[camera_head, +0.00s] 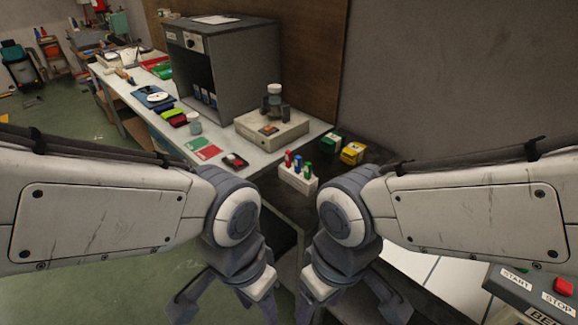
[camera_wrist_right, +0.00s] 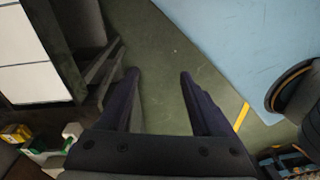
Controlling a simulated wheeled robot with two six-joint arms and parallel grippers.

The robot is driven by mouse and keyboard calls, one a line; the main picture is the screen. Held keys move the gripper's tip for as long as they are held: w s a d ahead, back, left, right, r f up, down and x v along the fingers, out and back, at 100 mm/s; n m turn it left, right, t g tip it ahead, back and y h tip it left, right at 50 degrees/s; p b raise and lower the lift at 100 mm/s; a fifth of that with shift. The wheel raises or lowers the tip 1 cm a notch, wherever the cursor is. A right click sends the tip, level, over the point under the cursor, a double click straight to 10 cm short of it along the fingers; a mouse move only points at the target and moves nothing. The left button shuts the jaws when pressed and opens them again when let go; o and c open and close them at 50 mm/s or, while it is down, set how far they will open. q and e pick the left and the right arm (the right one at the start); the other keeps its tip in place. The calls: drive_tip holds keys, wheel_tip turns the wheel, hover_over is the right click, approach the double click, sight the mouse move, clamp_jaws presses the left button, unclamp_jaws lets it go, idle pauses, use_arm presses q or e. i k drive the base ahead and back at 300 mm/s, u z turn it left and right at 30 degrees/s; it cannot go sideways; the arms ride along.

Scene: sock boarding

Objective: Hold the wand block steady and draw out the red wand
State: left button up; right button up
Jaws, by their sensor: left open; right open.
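The white wand block (camera_head: 297,181) stands upright on the dark surface beyond my arms in the head view. The red wand (camera_head: 288,158) stands in its left end, with a blue wand (camera_head: 297,162) and a green wand (camera_head: 308,170) to its right. My left gripper (camera_head: 228,312) is open and empty, low in front of the block and to its left. My right gripper (camera_head: 350,312) is also open, low in front and to the right. In the right wrist view its two fingers (camera_wrist_right: 160,76) are apart with only floor between them. Neither gripper touches the block.
Green (camera_head: 330,142) and yellow (camera_head: 352,153) boxes stand behind the block. A beige device (camera_head: 271,132) sits on the white bench to the left. A START/STOP panel (camera_head: 530,295) is at the lower right. The dark surface around the block looks mostly clear.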

sight(288, 154)
drive_tip(key=u, duration=0.8)
drive_tip(key=k, duration=1.1)
drive_tip(key=u, duration=0.95)
drive_tip(key=i, duration=2.15)
drive_tip(key=z, duration=1)
drive_tip(key=i, duration=1.15)
drive_tip(key=z, duration=1.6)
drive_tip(key=i, duration=0.7)
drive_tip(key=z, duration=0.65)
